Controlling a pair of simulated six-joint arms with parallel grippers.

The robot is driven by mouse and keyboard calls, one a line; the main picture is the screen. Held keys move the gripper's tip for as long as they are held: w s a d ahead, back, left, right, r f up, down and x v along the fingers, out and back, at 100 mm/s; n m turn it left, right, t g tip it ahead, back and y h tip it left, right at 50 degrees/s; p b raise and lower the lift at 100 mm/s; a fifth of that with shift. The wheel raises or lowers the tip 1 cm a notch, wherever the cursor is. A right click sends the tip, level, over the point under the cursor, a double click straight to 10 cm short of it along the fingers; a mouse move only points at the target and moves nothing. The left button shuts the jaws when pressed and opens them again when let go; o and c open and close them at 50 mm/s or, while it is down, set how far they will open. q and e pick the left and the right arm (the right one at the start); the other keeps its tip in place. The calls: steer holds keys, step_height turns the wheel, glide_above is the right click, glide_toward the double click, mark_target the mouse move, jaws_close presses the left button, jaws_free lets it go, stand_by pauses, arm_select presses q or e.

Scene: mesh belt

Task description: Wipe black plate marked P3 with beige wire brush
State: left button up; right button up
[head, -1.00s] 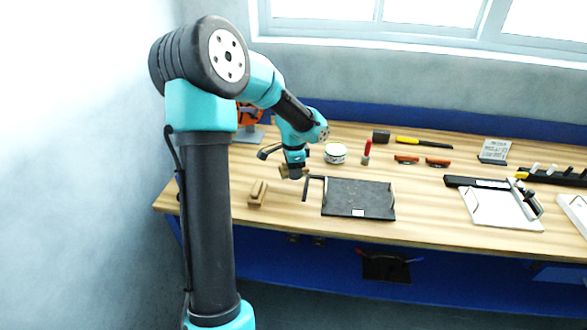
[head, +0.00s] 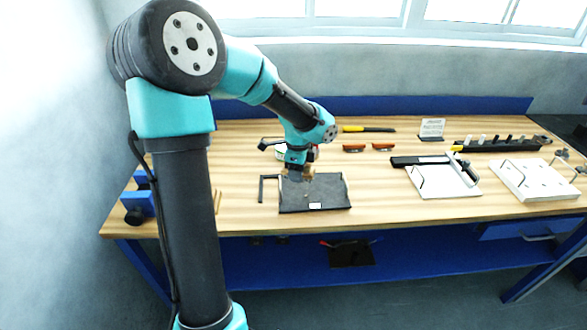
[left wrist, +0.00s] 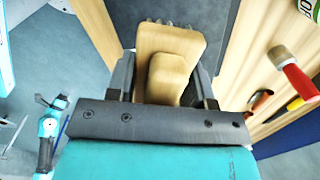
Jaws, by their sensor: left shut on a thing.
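My left gripper (head: 300,168) is over the back left part of the black plate (head: 330,190), which lies flat on the bench with a small white label at its front edge. The label's writing is too small to read. In the left wrist view the left gripper (left wrist: 165,85) is shut on the beige wire brush (left wrist: 170,45), with bristle tips showing past its far end. In the head view the brush (head: 309,173) is small and partly hidden by the gripper. I cannot tell whether the bristles touch the plate. My right gripper is not in view.
A thin black bracket (head: 262,188) stands just left of the plate. Red-brown handled tools (head: 354,148) and a yellow-handled tool (head: 372,129) lie behind it. A white board (head: 440,183) lies to the right, with bare bench between.

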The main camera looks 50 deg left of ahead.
arm_select(q)
steer(key=shift+w+d+r+m, duration=0.1)
steer(key=shift+w+d+m, duration=0.1)
steer(key=shift+d, duration=0.2)
steer(key=shift+w+d+r+m, duration=0.1)
steer(key=shift+d+m, duration=0.1)
steer(key=shift+d, duration=0.15)
steer(key=shift+s, duration=0.1)
steer(key=shift+a+f, duration=0.1)
